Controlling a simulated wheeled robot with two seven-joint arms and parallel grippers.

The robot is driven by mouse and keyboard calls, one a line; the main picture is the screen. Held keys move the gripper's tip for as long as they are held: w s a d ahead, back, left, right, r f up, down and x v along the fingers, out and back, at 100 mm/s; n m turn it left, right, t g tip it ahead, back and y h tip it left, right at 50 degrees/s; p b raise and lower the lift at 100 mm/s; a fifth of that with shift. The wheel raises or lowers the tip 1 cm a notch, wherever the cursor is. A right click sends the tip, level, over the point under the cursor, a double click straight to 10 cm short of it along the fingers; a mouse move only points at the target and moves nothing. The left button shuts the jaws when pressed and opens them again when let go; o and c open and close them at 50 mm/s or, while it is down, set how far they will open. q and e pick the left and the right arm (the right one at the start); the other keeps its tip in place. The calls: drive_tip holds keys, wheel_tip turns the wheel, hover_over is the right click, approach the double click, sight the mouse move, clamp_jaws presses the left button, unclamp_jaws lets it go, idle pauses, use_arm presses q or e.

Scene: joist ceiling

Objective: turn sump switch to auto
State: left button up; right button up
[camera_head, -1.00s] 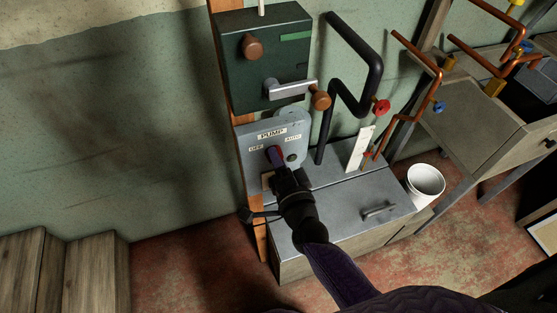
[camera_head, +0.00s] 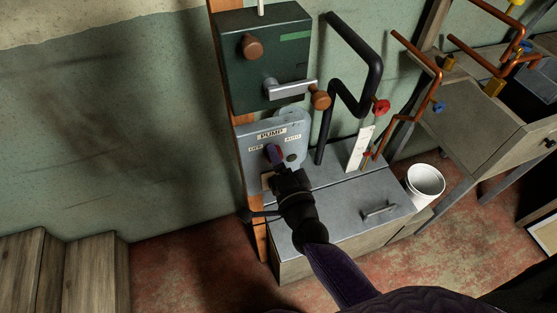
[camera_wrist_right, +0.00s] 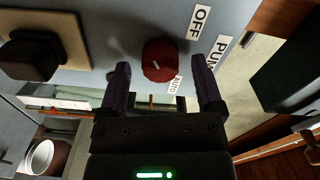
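The sump switch is a round red knob (camera_wrist_right: 160,60) with a short white mark, on a grey panel labelled PUMP (camera_head: 272,133). In the head view the OFF label (camera_head: 255,148) is left of the knob and the AUTO label (camera_head: 292,137) right. Which label the mark points to is unclear. My right gripper (camera_wrist_right: 160,75) is open, its two purple-black fingers on either side of the knob, with visible gaps. In the head view my right gripper (camera_head: 274,154) hides most of the knob. My left gripper is not in view.
A dark green box (camera_head: 265,60) with a grey lever (camera_head: 290,88) hangs above the panel. Black pipes (camera_head: 375,65) and a red valve handle (camera_head: 381,107) are to the right. A metal-topped cabinet (camera_head: 345,205) stands below, with a white bucket (camera_head: 425,181) beside it.

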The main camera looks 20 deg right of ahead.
drive_tip(key=shift+s, duration=0.1)
drive_tip(key=s+p, duration=0.1)
drive_tip(key=s, duration=0.8)
drive_tip(key=shift+s+d, duration=0.15)
drive_tip(key=shift+s, duration=0.25)
